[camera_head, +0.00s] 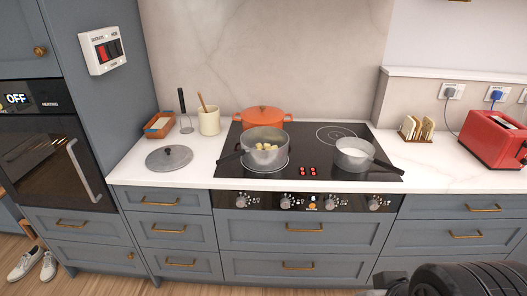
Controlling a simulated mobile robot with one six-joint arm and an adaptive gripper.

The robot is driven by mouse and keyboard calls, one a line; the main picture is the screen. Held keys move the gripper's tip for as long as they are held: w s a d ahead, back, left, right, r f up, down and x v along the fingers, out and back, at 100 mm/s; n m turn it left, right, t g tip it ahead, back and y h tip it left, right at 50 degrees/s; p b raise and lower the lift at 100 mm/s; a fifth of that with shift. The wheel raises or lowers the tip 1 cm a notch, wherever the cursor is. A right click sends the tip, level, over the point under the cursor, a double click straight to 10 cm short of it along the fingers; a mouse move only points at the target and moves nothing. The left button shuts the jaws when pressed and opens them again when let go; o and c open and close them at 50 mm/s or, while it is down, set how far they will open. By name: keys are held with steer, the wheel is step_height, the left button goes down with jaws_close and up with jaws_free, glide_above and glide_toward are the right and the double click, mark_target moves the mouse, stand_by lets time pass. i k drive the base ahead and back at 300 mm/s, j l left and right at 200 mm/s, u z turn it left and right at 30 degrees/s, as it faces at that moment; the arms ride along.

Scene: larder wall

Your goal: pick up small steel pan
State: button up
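The small steel pan (354,153) stands upright on the right front part of the black hob (318,178). Its inside looks pale, and I cannot tell whether it holds anything. Its dark handle points to the right and a little toward the front, reaching close to the hob's right edge. A black part of my arm fills the bottom right corner, well in front of and below the pan. My gripper's fingertips are not in view, and nothing of mine touches the pan.
A larger steel pot (265,160) with yellowish pieces stands left on the hob, its handle pointing left. An orange lidded pot (262,116) is behind it. A toast rack (416,130) and red toaster (493,138) stand right. The counter right of the hob's front is clear.

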mark_target(351, 154)
steer(key=i+l, duration=0.25)
steer(key=i, duration=0.15)
steer(key=i+l, duration=0.25)
steer(key=i, duration=0.15)
steer(key=z, duration=0.05)
